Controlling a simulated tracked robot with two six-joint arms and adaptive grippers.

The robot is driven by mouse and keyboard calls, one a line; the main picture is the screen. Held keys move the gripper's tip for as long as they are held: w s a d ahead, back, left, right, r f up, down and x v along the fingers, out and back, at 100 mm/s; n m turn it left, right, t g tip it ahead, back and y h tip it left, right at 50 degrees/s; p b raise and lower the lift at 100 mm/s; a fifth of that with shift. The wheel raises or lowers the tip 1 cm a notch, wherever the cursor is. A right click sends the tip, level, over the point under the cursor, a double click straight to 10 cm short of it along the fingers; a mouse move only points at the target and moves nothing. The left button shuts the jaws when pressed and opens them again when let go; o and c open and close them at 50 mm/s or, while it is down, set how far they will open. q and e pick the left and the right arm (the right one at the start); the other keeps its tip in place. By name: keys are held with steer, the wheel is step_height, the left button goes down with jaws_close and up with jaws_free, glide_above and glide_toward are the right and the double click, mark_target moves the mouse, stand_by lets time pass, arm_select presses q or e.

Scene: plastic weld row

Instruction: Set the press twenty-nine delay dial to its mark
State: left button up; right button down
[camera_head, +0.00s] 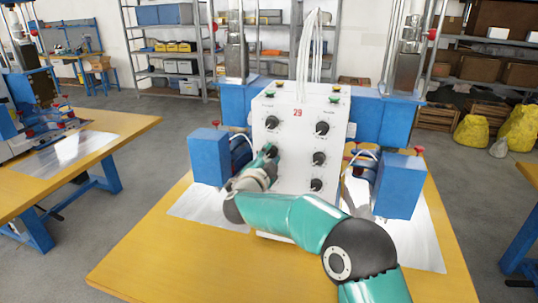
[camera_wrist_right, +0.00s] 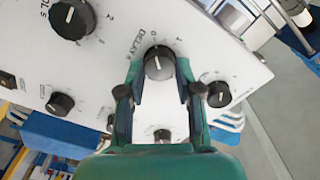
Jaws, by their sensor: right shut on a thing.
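The white press panel (camera_head: 297,145), with a red 29 at its top, stands on a yellow table. In the wrist view, the delay dial (camera_wrist_right: 158,62) is a black knob with a white pointer line and printed numbers around it; its label reads DELAY. The pointer is directed roughly to the top of that picture. I cannot make out a set mark. My right gripper (camera_wrist_right: 158,78) is shut on this dial, one finger at each side. In the head view my right gripper (camera_head: 269,154) is at the panel's left column and hides the dial. My left gripper is not in view.
Other black dials stand close by, including a large one (camera_wrist_right: 72,18) and a small one (camera_wrist_right: 219,94). Blue housings (camera_head: 208,157) (camera_head: 398,185) flank the panel, with cables beside them. The table's front left (camera_head: 150,255) is clear.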

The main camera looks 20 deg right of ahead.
steer(key=shift+a+f, duration=0.15)
steer(key=shift+f, duration=0.1)
steer(key=c, duration=0.8)
jaws_free()
steer(key=shift+w, duration=0.15)
steer(key=shift+r, duration=0.1)
steer(key=v, duration=1.2)
